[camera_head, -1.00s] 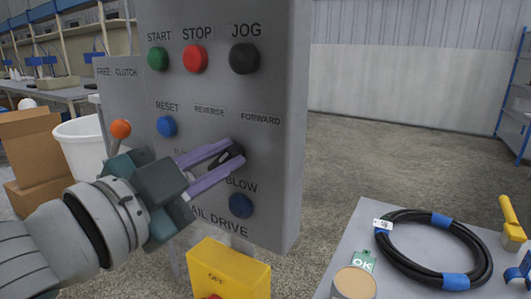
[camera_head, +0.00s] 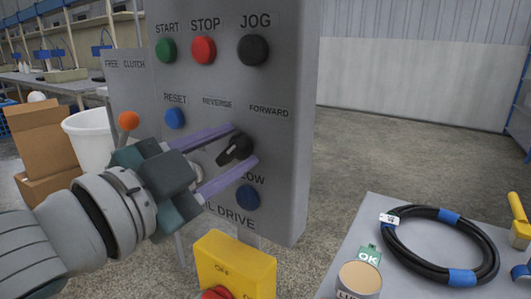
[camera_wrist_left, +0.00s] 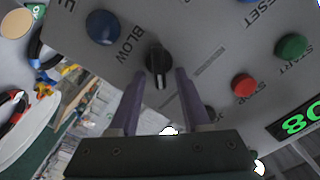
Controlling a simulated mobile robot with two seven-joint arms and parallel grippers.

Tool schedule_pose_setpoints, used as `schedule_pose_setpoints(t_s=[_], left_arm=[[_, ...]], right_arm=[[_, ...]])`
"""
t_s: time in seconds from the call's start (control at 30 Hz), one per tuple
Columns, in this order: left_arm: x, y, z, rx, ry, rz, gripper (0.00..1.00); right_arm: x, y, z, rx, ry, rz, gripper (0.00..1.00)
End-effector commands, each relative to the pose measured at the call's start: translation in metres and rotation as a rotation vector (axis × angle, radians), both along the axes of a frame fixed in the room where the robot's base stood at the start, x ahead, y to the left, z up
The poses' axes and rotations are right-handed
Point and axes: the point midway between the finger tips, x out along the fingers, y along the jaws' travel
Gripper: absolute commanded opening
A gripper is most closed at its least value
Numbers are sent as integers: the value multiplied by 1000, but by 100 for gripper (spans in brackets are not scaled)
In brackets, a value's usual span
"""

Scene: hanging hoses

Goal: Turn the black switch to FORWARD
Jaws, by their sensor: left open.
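The black switch (camera_head: 235,150) is on the grey control panel (camera_head: 285,190), below the REVERSE and FORWARD labels. Its handle is slanted in the head view, with a pale mark at its lower left end. My left gripper (camera_head: 243,144) is open, one purple finger above the switch and one below it, with a gap to the handle. In the left wrist view the switch (camera_wrist_left: 158,58) sits between and just beyond the open fingertips (camera_wrist_left: 160,76), its pale mark toward the gripper. I cannot tell for certain which label it points to. My right gripper is out of view.
A blue button (camera_head: 248,197) is just below the lower finger, and the blue RESET button (camera_head: 174,118) is above the gripper. An orange-knobbed lever (camera_head: 128,121) is close to my left wrist. A yellow OFF box (camera_head: 235,265) stands below. A coiled hose (camera_head: 440,212) lies on the right table.

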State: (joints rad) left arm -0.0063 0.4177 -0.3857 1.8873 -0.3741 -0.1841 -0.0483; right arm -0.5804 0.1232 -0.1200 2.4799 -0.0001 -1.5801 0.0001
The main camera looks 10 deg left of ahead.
Motion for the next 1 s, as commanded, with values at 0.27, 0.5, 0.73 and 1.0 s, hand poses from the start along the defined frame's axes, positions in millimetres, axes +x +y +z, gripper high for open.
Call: schedule_pose_setpoints(t_s=[0.27,0.5,0.73,1.0], left_arm=[[-37,13,-3,0,4,-1,48],[-74,27,-2,1,3,-1,48],[-90,33,-1,1,0,-1,48],[-92,33,0,2,-1,-1,48]], right_arm=[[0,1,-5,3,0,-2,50],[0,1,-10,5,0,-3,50],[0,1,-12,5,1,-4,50],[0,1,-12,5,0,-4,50]])
